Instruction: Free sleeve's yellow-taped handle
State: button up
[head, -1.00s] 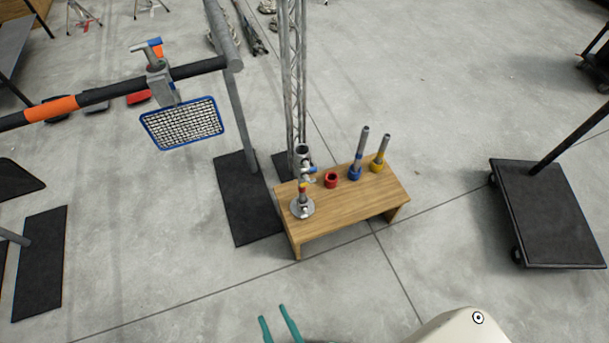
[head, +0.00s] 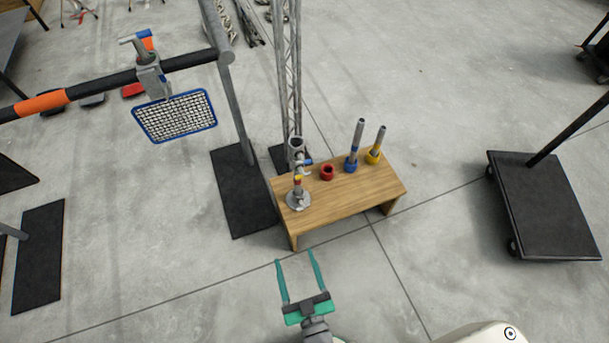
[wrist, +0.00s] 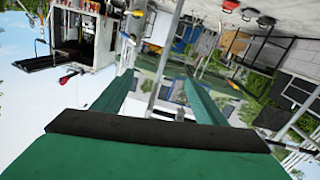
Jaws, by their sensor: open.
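A grey metal sleeve (head: 296,147) with small side handles is on a short stand with a round base (head: 298,201), at the left end of a wooden bench (head: 345,203). A blue-marked handle (head: 308,161) juts right from it. A small yellow band with red by it (head: 297,179) shows lower on the stand; it is too small to tell whether this is the taped handle. My green gripper (head: 296,257) is open and empty in front of the bench, apart from the stand. In the wrist view its fingers (wrist: 160,97) are spread, with nothing between them.
A red cup (head: 327,173) and blue (head: 351,165) and yellow (head: 373,157) collars with upright metal rods stand on the bench. A lattice mast (head: 287,75) rises behind. A mesh-fronted lamp (head: 175,116) hangs left from a bar. A black cart (head: 550,205) stands right.

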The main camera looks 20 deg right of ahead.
jog(key=w+d+f+n, duration=0.1)
jog(key=w+d+f, duration=0.3)
jog(key=w, duration=0.3)
jog(key=w+d+f, duration=0.3)
jog(key=w+d, duration=0.1)
jog(key=w, duration=0.3)
jog(key=y, duration=0.1)
send_near(303, 174)
jog(key=w, duration=0.6)
jog(key=w+f, duration=0.1)
jog(key=w, duration=0.3)
jog(key=shift+a, duration=0.1)
jog(key=c, duration=1.1)
